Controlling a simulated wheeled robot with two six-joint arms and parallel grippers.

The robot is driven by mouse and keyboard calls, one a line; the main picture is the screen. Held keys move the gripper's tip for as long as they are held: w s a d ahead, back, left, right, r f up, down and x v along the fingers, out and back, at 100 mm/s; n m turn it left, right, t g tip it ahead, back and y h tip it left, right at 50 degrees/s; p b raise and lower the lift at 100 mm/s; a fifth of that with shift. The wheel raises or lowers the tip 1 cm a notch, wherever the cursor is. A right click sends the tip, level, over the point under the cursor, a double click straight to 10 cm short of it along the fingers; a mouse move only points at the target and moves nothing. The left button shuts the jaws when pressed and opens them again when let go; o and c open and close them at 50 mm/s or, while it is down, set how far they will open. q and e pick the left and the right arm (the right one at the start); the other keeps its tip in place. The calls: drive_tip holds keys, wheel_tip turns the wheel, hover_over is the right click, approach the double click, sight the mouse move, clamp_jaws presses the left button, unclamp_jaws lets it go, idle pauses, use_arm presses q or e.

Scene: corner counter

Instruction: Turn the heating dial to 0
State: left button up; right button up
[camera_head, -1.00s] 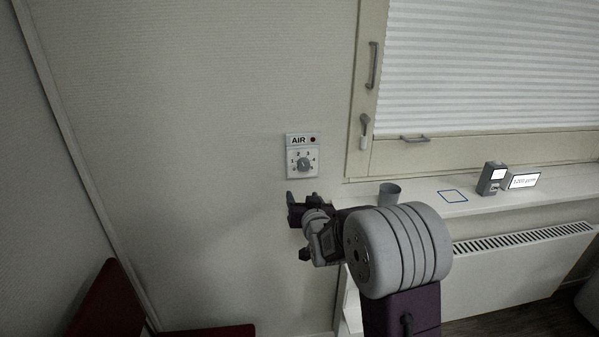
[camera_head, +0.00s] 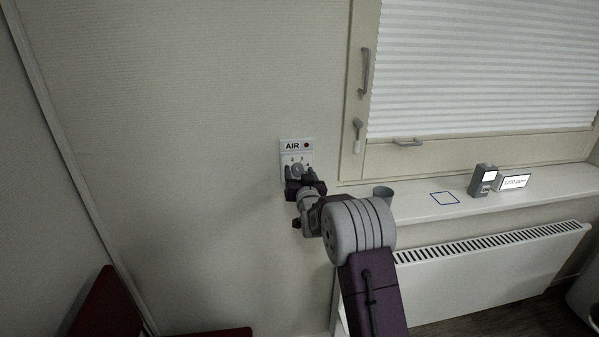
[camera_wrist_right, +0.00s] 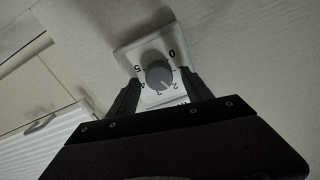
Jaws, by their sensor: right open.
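A round grey dial (camera_head: 297,167) sits on a white wall plate under a label reading AIR (camera_head: 296,146); no dial marked for heating shows. In the right wrist view the dial (camera_wrist_right: 159,74) has numbers around it, with 0 at upper right and 5, 4, 3, 2 from the left round to below. A light mark on the knob seems to point down and right, near 2 and 3; the exact setting is unclear. My right gripper (camera_wrist_right: 160,79) is open, its fingers on either side of the dial. I cannot tell whether they touch it. My left gripper is out of view.
A window sill (camera_head: 415,208) to the right holds a grey cup (camera_head: 382,196), a blue square outline (camera_head: 444,198) and a small device with a ppm display (camera_head: 514,181). A white radiator (camera_head: 480,275) hangs below. Red seats (camera_head: 95,305) stand at lower left.

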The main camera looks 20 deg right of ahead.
clamp_jaws()
drive_tip(key=shift+f+n+b, duration=0.2)
drive_tip(key=shift+n+b, duration=1.2)
drive_tip(key=shift+n, duration=0.1)
drive_tip(key=n+b, duration=0.2)
drive_tip(key=n, duration=0.1)
drive_tip(key=shift+a+n, duration=0.1)
drive_tip(key=shift+n, duration=0.2)
drive_tip(key=n+b, duration=0.1)
drive_tip(key=n, duration=0.1)
drive_tip(key=shift+n, duration=0.4)
drive_tip(key=n+b, duration=0.1)
drive_tip(key=n, duration=0.2)
drive_tip(key=shift+a+n, duration=0.1)
drive_tip(key=shift+n, duration=0.2)
drive_tip(key=n+b, duration=0.1)
drive_tip(key=n, duration=0.2)
drive_tip(key=shift+n, duration=1.8)
drive_tip(key=shift+f+n, duration=0.1)
drive_tip(key=shift+n, duration=0.2)
